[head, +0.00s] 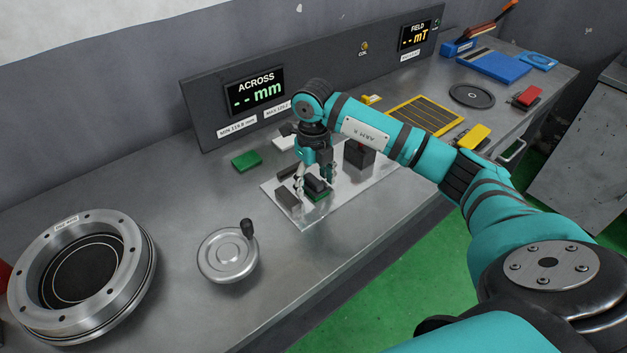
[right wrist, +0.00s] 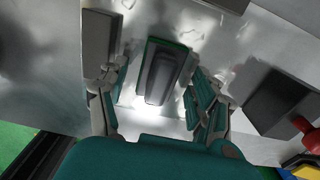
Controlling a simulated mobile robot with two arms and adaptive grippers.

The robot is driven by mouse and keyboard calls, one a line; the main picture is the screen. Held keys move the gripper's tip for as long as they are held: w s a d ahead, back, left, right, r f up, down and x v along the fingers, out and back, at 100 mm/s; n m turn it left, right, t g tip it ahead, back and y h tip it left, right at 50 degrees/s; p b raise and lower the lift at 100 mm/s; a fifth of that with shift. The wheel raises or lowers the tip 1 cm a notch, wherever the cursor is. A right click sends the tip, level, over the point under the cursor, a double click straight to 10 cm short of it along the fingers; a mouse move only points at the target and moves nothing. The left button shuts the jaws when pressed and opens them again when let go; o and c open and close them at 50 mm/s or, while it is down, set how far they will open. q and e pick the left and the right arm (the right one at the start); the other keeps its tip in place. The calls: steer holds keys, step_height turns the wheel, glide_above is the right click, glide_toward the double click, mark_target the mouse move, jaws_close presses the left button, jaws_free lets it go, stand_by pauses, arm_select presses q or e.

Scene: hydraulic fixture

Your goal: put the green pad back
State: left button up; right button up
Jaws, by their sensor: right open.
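A green pad with a dark grey block-shaped grip on top (head: 318,194) sits on a pale shiny plate (head: 349,203) on the bench. In the right wrist view, its grey grip (right wrist: 160,76) lies between the fingers, with a green edge showing along its far end and side. My right gripper (head: 315,180) points down over it, open, a finger on either side; I cannot tell whether they touch it. Another green pad (head: 246,161) lies flat on the bench near the display panel. My left gripper is not in view.
A handwheel (head: 228,256) and a large flanged ring (head: 133,278) are at left. A yellow gridded panel (head: 425,115) lies behind my arm. Bench between handwheel and plate is clear.

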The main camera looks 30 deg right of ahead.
mark_target(313, 179)
step_height(313, 179, up, 12)
steer(key=b, duration=0.1)
steer(key=shift+f, duration=0.1)
